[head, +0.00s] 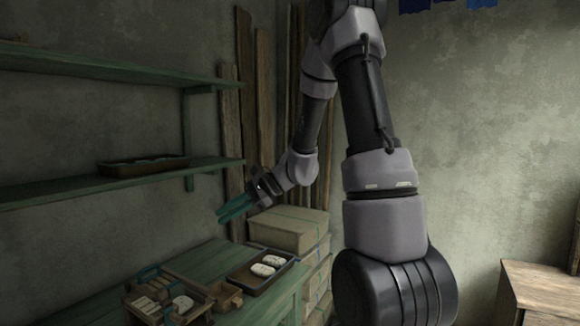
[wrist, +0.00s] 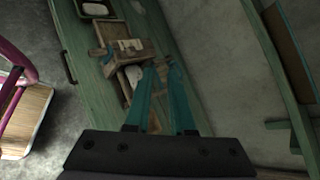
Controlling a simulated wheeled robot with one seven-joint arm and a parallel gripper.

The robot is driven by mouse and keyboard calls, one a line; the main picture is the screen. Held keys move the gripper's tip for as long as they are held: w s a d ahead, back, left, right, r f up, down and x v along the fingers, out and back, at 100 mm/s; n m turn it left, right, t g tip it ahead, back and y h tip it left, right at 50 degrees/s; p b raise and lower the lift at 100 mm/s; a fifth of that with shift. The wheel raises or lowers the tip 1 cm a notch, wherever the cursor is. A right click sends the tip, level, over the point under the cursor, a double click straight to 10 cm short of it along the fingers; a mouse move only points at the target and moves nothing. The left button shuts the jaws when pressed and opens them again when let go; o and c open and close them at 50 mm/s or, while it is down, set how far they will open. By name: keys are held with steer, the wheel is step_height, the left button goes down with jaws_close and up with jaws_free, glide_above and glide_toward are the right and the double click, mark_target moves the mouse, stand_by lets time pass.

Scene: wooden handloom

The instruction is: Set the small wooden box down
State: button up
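A small wooden box (head: 226,296) sits on the green bench (head: 203,265), between a dark tray and a wooden rack with blue handles. My gripper (head: 218,216) has teal fingers and hangs above the bench, well clear of the box. The fingers also show in the wrist view (wrist: 163,66), apart with nothing between them.
The dark tray (head: 238,272) holds white bundles. The wooden rack (head: 143,296) holds pale pieces. Stacked cardboard boxes (head: 290,232) stand behind the bench. Green shelves (head: 70,190) run along the left wall, one bearing a dark tray (head: 140,167). The bench's back left is clear.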

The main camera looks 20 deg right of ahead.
steer(key=s+d+r+n+t+h, duration=0.2)
steer(key=s+d+r+n+h, duration=0.2)
steer(key=s+r, duration=0.3)
steer(key=s+d+r+n+t+h, duration=0.2)
steer(key=s+d+r+n+h, duration=0.3)
steer(key=s+r, duration=0.3)
steer(key=s, duration=0.4)
steer(key=shift+s+d+n, duration=0.35)
steer(key=shift+s+n, duration=0.05)
